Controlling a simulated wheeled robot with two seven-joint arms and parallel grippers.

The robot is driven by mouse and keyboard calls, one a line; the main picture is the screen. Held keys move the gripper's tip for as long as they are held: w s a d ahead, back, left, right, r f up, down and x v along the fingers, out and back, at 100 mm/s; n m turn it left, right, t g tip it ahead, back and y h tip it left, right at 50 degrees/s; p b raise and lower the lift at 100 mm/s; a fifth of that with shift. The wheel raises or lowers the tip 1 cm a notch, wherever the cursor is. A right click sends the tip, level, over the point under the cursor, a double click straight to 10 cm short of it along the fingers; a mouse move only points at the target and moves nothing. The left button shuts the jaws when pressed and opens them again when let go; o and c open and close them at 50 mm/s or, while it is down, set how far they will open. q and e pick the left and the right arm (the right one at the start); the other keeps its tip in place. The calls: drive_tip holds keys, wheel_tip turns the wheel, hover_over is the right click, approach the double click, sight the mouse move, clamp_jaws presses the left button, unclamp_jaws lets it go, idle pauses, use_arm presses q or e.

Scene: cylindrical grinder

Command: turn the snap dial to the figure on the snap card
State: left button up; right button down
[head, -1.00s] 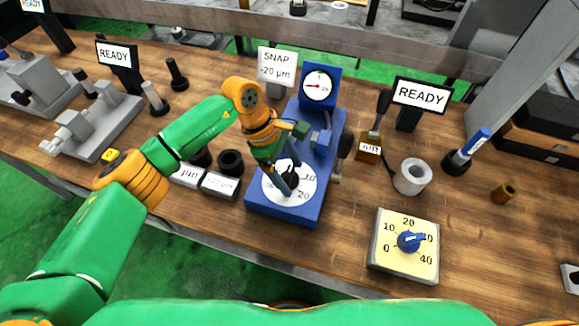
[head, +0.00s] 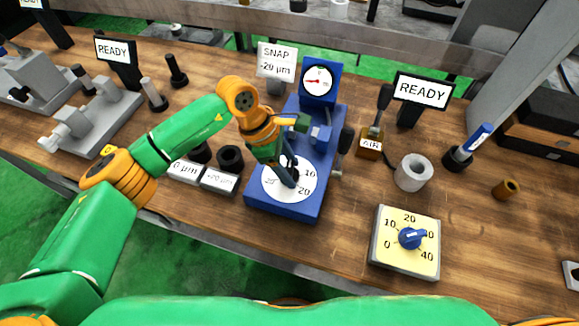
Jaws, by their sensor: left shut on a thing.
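The snap card (head: 276,62) stands at the back and reads "SNAP -20 µm". In front of it is a blue stand with a round gauge (head: 318,80) at its back end, its red needle pointing left. The snap dial, a white disc (head: 303,178) with printed figures including 10 and 20, lies on the stand's front end. My left gripper (head: 289,176) reaches down over the disc from the upper left. It is shut on the dark knob at the disc's middle, which its fingers mostly hide. The exact setting cannot be read. My right gripper is not in view.
A yellow dial box (head: 405,252) with a blue knob stands at the front right. A grey ring (head: 412,172), an "AIR" block (head: 370,143) and a "READY" screen (head: 421,92) are right of the stand. Labelled blocks (head: 219,181) and a black ring (head: 231,159) are close on its left.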

use_arm(q)
drive_tip(key=n+t+b, duration=0.1)
drive_tip(key=n, duration=0.1)
drive_tip(key=n+t+b, duration=0.1)
drive_tip(key=n, duration=0.1)
drive_tip(key=shift+f+n+b, duration=0.2)
drive_tip(key=shift+n+b, duration=0.1)
drive_tip(key=n+t+y+b, duration=0.1)
drive_tip(key=n+b, duration=0.3)
drive_tip(key=n+t+y+b, duration=0.1)
drive_tip(key=n+b, duration=0.3)
drive_tip(key=n+t+y+b, duration=0.1)
drive_tip(key=n+b, duration=0.3)
drive_tip(key=shift+n+y+b, duration=0.6)
drive_tip(key=shift+n+b, duration=0.5)
drive_tip(key=shift+n, duration=0.1)
drive_tip(key=shift+r+n+y+b, duration=0.15)
drive_tip(key=shift+n+y+b, duration=0.45)
drive_tip(key=shift+n, duration=0.9)
drive_tip(key=o, duration=1.3)
drive_tip(key=shift+o, duration=0.2)
drive_tip(key=shift+r, duration=0.1)
drive_tip(key=shift+r, duration=0.1)
